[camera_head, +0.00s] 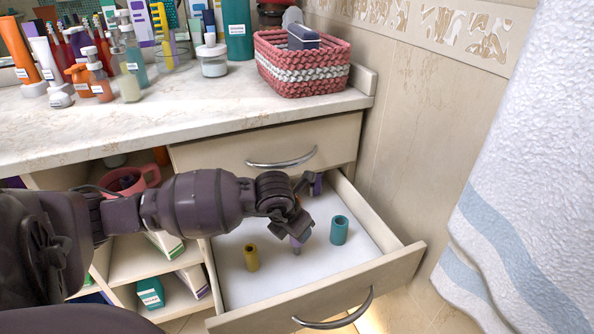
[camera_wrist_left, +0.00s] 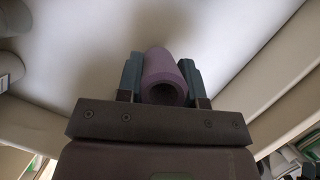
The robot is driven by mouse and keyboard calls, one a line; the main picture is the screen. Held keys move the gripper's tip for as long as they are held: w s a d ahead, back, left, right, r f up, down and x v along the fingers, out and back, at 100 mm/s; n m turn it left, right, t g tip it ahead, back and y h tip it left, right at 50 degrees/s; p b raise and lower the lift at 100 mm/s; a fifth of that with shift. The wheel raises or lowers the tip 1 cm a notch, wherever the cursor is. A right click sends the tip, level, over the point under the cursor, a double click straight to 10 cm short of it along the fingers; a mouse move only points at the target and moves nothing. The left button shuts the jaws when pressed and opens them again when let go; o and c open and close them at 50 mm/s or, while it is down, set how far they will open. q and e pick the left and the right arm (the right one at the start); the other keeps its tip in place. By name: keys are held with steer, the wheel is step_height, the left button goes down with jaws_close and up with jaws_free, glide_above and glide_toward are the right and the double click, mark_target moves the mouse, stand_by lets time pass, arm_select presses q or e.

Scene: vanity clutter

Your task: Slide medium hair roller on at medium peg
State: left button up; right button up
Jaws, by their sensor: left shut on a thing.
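A purple hair roller (camera_wrist_left: 163,75) is held between the two fingertips of my left gripper (camera_wrist_left: 160,80) in the left wrist view, its hollow end facing the camera. In the head view my left gripper (camera_head: 297,228) reaches down into the open drawer, with the purple roller (camera_head: 296,244) partly hidden below it. A narrow yellow roller (camera_head: 251,257) and a wider teal roller (camera_head: 340,230) stand upright on the drawer floor, on either side of the gripper. A purple piece (camera_head: 317,185) shows behind the gripper, partly covered. I cannot make out the pegs clearly. My right gripper is out of view.
The open drawer (camera_head: 400,262) has raised walls around its white floor (camera_head: 272,288), which is bare near the front. The crowded counter (camera_head: 200,112) with a pink basket (camera_head: 290,75) is above. Shelves with boxes (camera_head: 150,292) lie left; a towel (camera_head: 520,190) hangs right.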

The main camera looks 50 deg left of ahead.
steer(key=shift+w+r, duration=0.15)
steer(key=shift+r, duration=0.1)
arm_select(q)
steer(key=shift+f+b, duration=0.45)
steer(key=shift+f, duration=1.2)
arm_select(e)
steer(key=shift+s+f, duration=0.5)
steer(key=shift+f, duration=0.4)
arm_select(q)
steer(key=shift+f, duration=0.6)
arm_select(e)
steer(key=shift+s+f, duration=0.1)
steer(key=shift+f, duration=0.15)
arm_select(q)
steer(key=o, duration=1)
steer(key=v, duration=0.1)
steer(key=p+v, duration=0.1)
steer(key=v, duration=0.2)
steer(key=shift+w+r, duration=0.2)
steer(key=shift+r, duration=0.15)
steer(key=v, duration=0.2)
steer(key=p+v, duration=0.1)
steer(key=v, duration=0.1)
steer(key=p+v, duration=0.1)
steer(key=v, duration=0.1)
steer(key=shift+s, duration=0.35)
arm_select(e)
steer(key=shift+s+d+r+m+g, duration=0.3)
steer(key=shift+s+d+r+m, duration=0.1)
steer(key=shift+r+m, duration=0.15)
